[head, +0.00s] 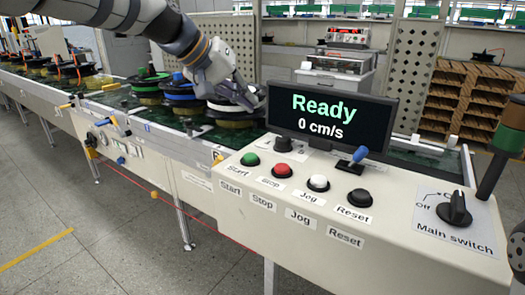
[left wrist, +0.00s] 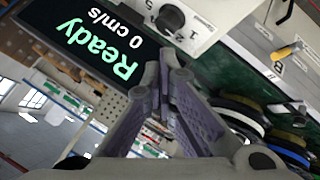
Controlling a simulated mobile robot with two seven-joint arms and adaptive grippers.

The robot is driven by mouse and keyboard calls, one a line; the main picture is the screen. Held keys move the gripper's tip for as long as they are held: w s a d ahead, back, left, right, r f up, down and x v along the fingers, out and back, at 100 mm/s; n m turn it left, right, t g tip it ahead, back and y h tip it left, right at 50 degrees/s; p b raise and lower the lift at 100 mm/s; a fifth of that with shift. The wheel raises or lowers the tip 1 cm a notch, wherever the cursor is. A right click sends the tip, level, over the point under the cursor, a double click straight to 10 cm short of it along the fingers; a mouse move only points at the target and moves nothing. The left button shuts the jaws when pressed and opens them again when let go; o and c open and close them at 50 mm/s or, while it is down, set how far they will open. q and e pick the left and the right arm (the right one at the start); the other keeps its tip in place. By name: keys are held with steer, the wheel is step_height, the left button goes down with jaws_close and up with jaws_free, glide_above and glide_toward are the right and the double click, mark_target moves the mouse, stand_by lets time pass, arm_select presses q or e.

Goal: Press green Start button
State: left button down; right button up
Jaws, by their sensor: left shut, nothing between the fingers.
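The green Start button (head: 250,160) is at the left end of the button row on the white control panel (head: 330,232). Its label reads Start. My left gripper (head: 252,103) is shut and empty, above the conveyor and just left of the display (head: 332,120). It is behind and above the Start button, apart from it. In the left wrist view my closed fingertips (left wrist: 165,70) are in the middle, with the display (left wrist: 88,42) beside them. The Start button does not show in that view. My right gripper is not in view.
The display reads Ready, 0 cm/s. Red Stop (head: 283,170), white Jog (head: 318,183) and black Reset (head: 360,197) buttons continue the row. A blue-tipped lever (head: 357,157) stands behind them. The main switch (head: 454,208) is at right. Motor parts (head: 183,92) stand on the conveyor.

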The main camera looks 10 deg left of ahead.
arm_select(q)
steer(key=shift+s+a+f, duration=0.1)
steer(key=shift+s, duration=0.1)
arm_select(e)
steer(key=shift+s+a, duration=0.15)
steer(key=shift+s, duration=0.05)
arm_select(q)
steer(key=b, duration=0.1)
glide_above(248, 154)
step_height(248, 154, down, 7)
steer(key=shift+a+r, duration=0.1)
steer(key=shift+f, duration=0.95)
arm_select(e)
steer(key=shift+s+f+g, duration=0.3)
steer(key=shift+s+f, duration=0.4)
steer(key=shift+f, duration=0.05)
arm_select(q)
steer(key=shift+f, duration=0.1)
steer(key=shift+f, duration=0.35)
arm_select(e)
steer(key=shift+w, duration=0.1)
arm_select(q)
steer(key=shift+f, duration=0.6)
stand_by(0.5)
steer(key=shift+r, duration=1.05)
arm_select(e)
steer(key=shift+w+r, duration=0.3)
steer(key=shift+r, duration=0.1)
